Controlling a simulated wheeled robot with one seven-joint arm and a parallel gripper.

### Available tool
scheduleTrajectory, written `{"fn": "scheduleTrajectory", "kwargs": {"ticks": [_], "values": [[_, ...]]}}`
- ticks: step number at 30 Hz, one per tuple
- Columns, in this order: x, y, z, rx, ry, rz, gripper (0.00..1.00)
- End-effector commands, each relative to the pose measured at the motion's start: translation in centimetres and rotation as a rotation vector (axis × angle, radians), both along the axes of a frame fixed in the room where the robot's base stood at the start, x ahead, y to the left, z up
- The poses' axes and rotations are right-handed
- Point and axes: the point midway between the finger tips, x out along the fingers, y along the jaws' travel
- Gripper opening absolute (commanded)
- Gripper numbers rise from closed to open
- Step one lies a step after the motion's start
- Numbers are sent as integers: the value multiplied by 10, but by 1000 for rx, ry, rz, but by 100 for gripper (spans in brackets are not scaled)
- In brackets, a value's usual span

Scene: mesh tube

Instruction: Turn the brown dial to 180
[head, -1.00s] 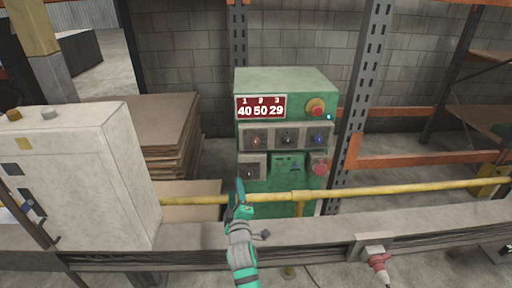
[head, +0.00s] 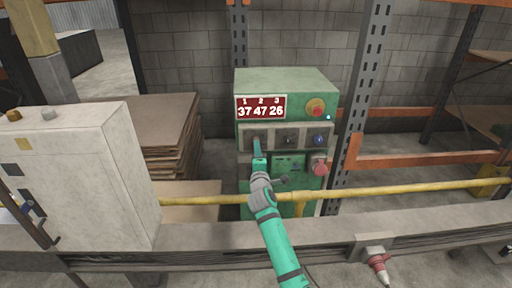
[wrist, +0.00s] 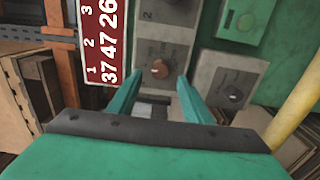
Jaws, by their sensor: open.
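The brown dial (wrist: 159,69) shows in the wrist view on a grey panel, just beyond and between my fingertips. In the head view my gripper covers most or all of it. My gripper (head: 257,146) is raised in front of the upper left dial of the green machine (head: 285,82). In the wrist view my gripper (wrist: 160,86) is open, a finger on either side below the dial, and holds nothing. I cannot tell whether the fingertips touch it. The red display (head: 261,107) reads 37, 47 and 26 under 1, 2 and 3.
A black dial (head: 289,140) and a blue dial (head: 319,139) sit to the right. A red button (head: 317,107) is above, another red knob (head: 319,168) below. A yellow pipe (head: 400,190) and a grey beam (head: 330,228) cross in front. A white cabinet (head: 90,180) stands left.

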Motion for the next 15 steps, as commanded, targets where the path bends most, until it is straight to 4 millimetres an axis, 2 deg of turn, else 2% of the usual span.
{"fn": "scheduleTrajectory", "kwargs": {"ticks": [6, 15], "values": [[32, 1, 0, -2, 0, 1, 45], [50, 1, -1, 1, 1, 1, 45]]}}
